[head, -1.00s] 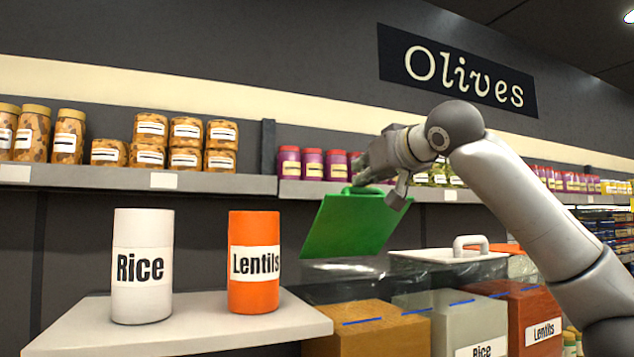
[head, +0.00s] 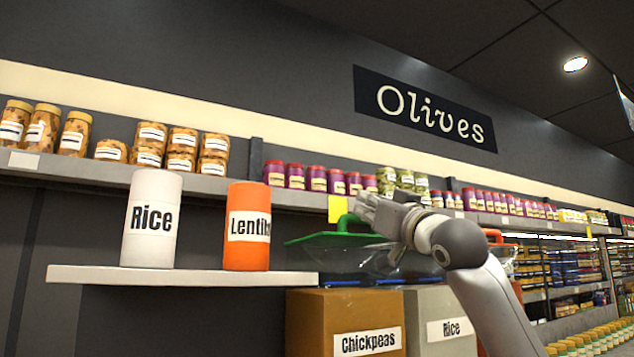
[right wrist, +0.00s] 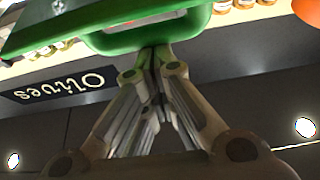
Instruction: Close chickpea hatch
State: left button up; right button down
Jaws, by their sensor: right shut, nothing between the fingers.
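The chickpea bin is a clear container above an orange-brown front (head: 340,308) labelled "Chickpeas". Its green hatch (head: 318,239) lies close to flat over the clear top, with a green handle (head: 347,222) standing up from it. I cannot tell whether it sits fully on the rim. My right gripper (head: 366,208) is shut and empty, right beside the handle. In the right wrist view the closed fingertips (right wrist: 153,52) are at the green hatch part (right wrist: 150,34), touching or very near it. My left gripper is not in view.
A rice bin (head: 440,305) stands to the right of the chickpea bin. A white Rice canister (head: 152,245) and an orange Lentils canister (head: 247,250) stand on a pale shelf (head: 180,276) at left. Shelves of jars line the wall behind.

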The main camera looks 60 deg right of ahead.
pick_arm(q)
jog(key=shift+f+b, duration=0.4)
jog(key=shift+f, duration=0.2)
pick_arm(e)
jog(key=shift+s+f, duration=0.15)
jog(key=shift+f, duration=0.4)
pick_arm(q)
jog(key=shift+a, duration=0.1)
pick_arm(e)
jog(key=shift+a, duration=0.1)
